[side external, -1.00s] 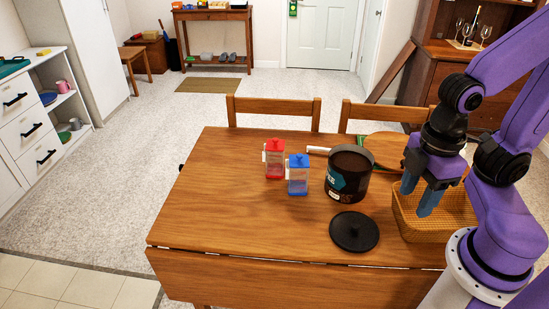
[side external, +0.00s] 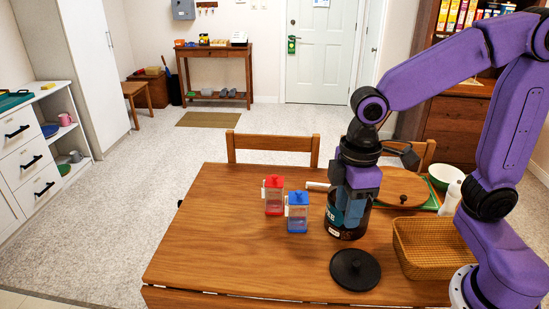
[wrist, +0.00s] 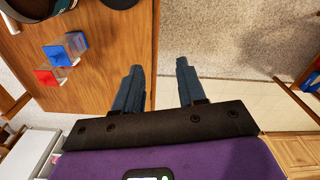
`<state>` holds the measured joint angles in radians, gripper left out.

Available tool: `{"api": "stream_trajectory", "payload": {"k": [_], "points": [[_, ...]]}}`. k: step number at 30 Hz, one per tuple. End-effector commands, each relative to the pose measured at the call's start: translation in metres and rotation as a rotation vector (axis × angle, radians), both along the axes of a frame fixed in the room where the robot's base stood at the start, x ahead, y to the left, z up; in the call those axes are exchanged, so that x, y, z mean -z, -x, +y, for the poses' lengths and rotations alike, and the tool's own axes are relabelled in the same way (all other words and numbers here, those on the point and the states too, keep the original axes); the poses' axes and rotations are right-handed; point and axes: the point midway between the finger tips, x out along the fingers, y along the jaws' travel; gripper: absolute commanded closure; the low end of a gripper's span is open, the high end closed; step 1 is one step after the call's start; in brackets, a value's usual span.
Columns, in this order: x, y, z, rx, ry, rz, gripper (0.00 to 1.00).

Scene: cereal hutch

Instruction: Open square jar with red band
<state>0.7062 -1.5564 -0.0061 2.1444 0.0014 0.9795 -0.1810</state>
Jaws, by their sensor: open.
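The square jar with red bands (side external: 273,197) stands upright on the wooden table, with a red top and red base around a clear body. A white part shows on its left side. In the wrist view its red top (wrist: 45,78) is at the left. A similar blue square jar (side external: 297,214) stands right beside it, nearer the camera; it also shows in the wrist view (wrist: 66,47). My gripper (side external: 348,218) is open and empty, to the right of both jars, in front of the dark canister in the picture. Its fingers (wrist: 160,88) are apart.
The dark open canister (side external: 338,232) is partly hidden behind my gripper. A black round lid (side external: 355,269) lies on the table. The table's left side is clear.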

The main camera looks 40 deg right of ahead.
Motion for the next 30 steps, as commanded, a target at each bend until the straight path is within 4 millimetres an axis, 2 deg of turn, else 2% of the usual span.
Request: {"api": "stream_trajectory", "payload": {"k": [1,6,10,14,21,27,30], "points": [[0.000,-0.021,0.007,0.015,0.003,0.002,0.60],[0.002,-0.090,0.020,0.049,0.008,0.004,0.60],[0.008,-0.143,0.022,0.075,0.010,0.006,0.60],[0.018,-0.195,0.014,0.103,0.012,0.008,0.60],[0.045,-0.280,-0.019,0.151,0.015,0.012,0.60],[0.074,-0.336,-0.064,0.191,0.017,0.015,0.60],[0.089,-0.355,-0.088,0.209,0.017,0.017,0.60]]}}
